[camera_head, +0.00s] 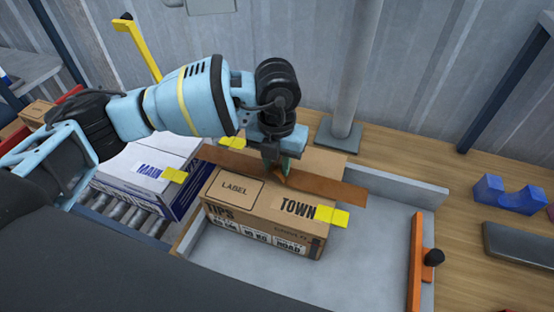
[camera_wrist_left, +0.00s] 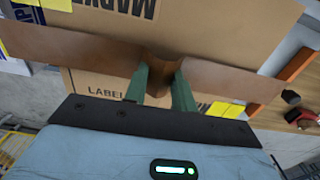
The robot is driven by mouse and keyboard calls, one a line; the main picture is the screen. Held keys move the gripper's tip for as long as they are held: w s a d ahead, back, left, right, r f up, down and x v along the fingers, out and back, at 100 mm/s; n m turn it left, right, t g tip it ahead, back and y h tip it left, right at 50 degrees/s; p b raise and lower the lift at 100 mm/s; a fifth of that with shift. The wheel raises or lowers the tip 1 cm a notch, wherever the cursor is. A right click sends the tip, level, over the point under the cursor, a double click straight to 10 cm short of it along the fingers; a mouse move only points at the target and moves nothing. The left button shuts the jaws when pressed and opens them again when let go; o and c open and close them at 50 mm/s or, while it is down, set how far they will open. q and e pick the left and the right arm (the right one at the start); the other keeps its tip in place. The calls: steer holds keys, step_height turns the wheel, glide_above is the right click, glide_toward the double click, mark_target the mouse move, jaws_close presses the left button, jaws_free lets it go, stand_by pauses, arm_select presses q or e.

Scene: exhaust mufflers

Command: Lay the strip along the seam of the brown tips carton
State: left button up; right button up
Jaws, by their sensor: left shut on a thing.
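The brown tips carton (camera_head: 262,222) stands in a grey tray, printed TIPS and TOWN, with a LABEL patch on its top. My left gripper (camera_head: 277,175) is over the carton, pointing down, shut on the middle of a brown strip (camera_head: 335,188). In the left wrist view the green fingers of the gripper (camera_wrist_left: 163,78) pinch the strip (camera_wrist_left: 75,55) into a fold, and its ends reach past the carton (camera_wrist_left: 205,25) on both sides. The strip runs across the carton's top; I cannot tell if it touches. The seam is hidden. My right gripper is not in view.
A white carton marked MAIN (camera_head: 150,165) stands to the left on a roller conveyor (camera_head: 118,208). Yellow tabs (camera_head: 333,216) stick out at the carton's sides. A blue cradle (camera_head: 508,196) lies on the wooden bench.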

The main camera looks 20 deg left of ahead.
mark_target(277, 172)
arm_select(q)
steer(key=shift+f, duration=0.3)
steer(key=o, duration=1)
steer(key=shift+r, duration=0.1)
step_height(277, 172, up, 8)
steer(key=shift+f, duration=0.2)
